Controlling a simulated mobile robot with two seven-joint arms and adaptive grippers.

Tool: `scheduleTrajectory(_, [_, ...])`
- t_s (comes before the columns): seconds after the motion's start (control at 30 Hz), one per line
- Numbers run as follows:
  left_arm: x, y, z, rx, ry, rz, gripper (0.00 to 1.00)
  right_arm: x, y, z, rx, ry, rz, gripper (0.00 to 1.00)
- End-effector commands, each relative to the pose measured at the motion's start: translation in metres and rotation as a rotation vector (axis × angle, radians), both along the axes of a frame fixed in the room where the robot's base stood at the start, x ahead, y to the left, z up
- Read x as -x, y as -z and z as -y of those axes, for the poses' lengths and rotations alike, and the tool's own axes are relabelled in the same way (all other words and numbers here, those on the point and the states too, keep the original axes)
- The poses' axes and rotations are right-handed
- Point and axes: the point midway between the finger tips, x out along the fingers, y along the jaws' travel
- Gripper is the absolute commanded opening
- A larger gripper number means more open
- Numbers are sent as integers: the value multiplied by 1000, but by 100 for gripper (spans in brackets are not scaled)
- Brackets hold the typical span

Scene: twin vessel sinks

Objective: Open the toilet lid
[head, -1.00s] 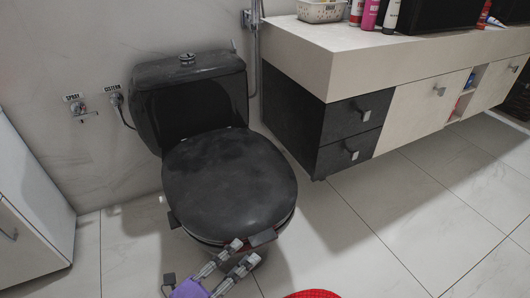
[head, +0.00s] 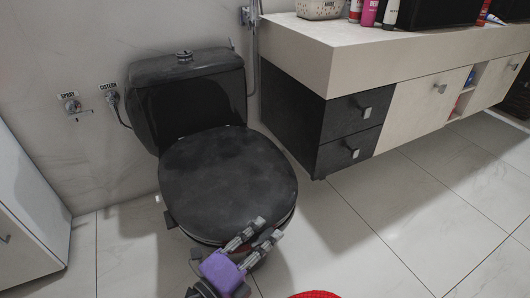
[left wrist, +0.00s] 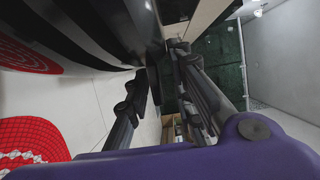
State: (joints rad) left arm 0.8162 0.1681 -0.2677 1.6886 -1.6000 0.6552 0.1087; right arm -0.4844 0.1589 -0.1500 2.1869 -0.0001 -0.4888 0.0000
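The black toilet lid (head: 228,180) lies flat and shut on the bowl, in front of the black cistern (head: 190,95). My purple left gripper (head: 268,228) is at the lid's front right edge, fingers pointing up and to the right. Its fingers are apart, with nothing seen between them. Whether a fingertip touches the rim cannot be told. The left wrist view shows both dark fingers (left wrist: 165,95) with a gap between them, and a large dark curved surface at upper left. My right gripper is not in view.
A vanity (head: 400,65) with dark drawers (head: 350,130) stands to the right of the toilet. A white cabinet (head: 25,215) is at the left. A red mat (head: 315,294) lies at the bottom edge. Tiled floor is clear at right.

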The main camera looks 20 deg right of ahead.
Motion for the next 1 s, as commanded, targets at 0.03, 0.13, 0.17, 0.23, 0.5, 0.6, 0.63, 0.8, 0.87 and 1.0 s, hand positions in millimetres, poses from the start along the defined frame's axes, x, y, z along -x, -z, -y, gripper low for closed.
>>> scheduleTrajectory(0.03, [0, 0, 0, 0, 0, 0, 11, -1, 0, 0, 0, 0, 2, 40])
scheduleTrajectory(0.13, [0, 1, 0, 0, 0, -1, 0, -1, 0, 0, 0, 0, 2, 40])
scheduleTrajectory(0.17, [0, 1, -1, -1, 0, -2, 0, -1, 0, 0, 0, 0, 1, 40])
scheduleTrajectory(0.23, [0, 2, -1, -2, 0, -3, 0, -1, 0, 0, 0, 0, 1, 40])
scheduleTrajectory(0.5, [1, 3, -1, -4, -1, -10, 0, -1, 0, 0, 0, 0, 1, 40])
scheduleTrajectory(0.6, [1, 0, -2, -5, 0, -15, 0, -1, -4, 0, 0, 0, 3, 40])
scheduleTrajectory(0.63, [1, -2, -2, -5, 0, -19, 0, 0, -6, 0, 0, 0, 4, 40])
scheduleTrajectory(0.8, [1, -9, -2, -2, 0, -34, 0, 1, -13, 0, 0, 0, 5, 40])
scheduleTrajectory(0.87, [1, -10, -2, -1, 0, -37, 0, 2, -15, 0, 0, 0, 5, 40])
scheduleTrajectory(1.0, [0, -18, -2, 0, 0, -46, 0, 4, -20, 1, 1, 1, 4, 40])
